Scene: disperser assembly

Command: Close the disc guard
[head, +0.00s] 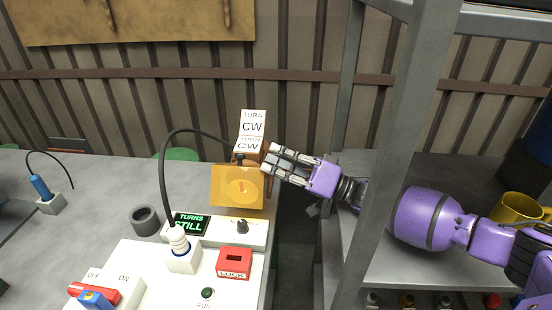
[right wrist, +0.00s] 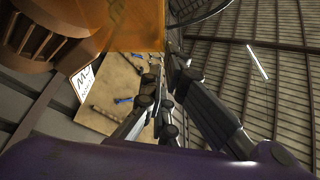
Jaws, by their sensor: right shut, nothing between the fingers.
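The disc guard is a see-through orange panel (head: 237,187) on the bench unit, below the "TURN CW" sign, with a round disc showing through it. In the right wrist view the orange panel (right wrist: 135,30) fills the top middle. My right gripper (head: 267,163) is shut and empty at the guard's upper right edge; I cannot tell whether it touches. Its fingers also show in the right wrist view (right wrist: 165,75), just below the panel. My left gripper is out of view.
A brown motor housing (head: 267,151) stands behind the guard. A black cable (head: 165,175) arcs over a white plug (head: 178,240). The white control box holds a red LOCK block (head: 234,262) and a display (head: 191,223) reading "TURNS STILL". A grey rack post (head: 385,170) stands before my right arm.

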